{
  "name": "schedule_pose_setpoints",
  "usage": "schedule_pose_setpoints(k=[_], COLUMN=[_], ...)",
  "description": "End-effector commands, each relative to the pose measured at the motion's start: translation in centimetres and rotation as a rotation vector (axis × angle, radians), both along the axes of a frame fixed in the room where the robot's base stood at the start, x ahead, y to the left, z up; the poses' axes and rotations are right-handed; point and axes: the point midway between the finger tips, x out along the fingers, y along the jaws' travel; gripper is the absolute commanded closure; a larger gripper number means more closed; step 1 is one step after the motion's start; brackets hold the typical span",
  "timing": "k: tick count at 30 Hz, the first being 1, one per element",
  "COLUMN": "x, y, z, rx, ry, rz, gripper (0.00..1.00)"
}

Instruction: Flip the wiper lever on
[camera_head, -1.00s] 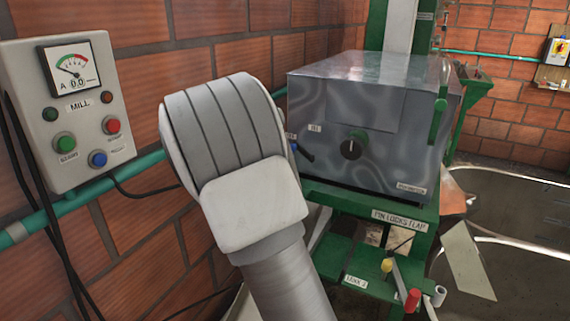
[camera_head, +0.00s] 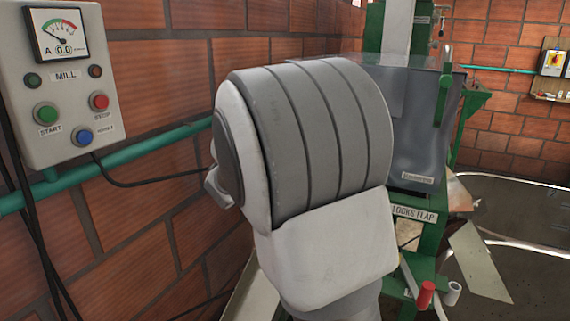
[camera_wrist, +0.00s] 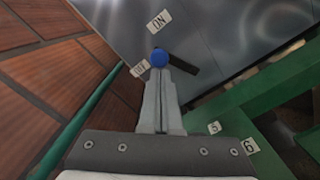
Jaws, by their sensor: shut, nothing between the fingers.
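The wiper lever (camera_wrist: 182,64) shows in the wrist view as a short black bar with a blue knob (camera_wrist: 159,57) at its left end. It is on the grey metal face of the machine (camera_wrist: 225,25). An ON label (camera_wrist: 159,21) is above the knob, and an OFF label (camera_wrist: 140,68) is just left of it, so the knob lies near OFF. My gripper (camera_wrist: 161,78) is shut and empty, with its fingertips right below the knob in the picture. I cannot tell whether they touch it. In the head view my arm hides the lever and gripper.
A MILL control panel (camera_head: 68,88) with a gauge and buttons hangs on the brick wall at left, above a teal pipe (camera_head: 160,147). Green frame beams (camera_wrist: 262,92) run right of my gripper in the wrist view.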

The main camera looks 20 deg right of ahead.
Motion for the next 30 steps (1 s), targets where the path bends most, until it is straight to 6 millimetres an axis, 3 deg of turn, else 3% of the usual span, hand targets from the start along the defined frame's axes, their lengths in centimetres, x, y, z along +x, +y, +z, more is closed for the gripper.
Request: schedule_pose_setpoints(k=[1, 15, 30], x=[-0.2, -1.1, -1.2], y=[-0.2, -0.9, -1.0], z=[-0.6, 0.7, 1.2], rx=[0.027, 0.207, 0.243], ry=[-0.04, -0.265, -0.309], rz=[-0.003, -0.002, -0.001], gripper=[1.0, 1.0, 1.0])
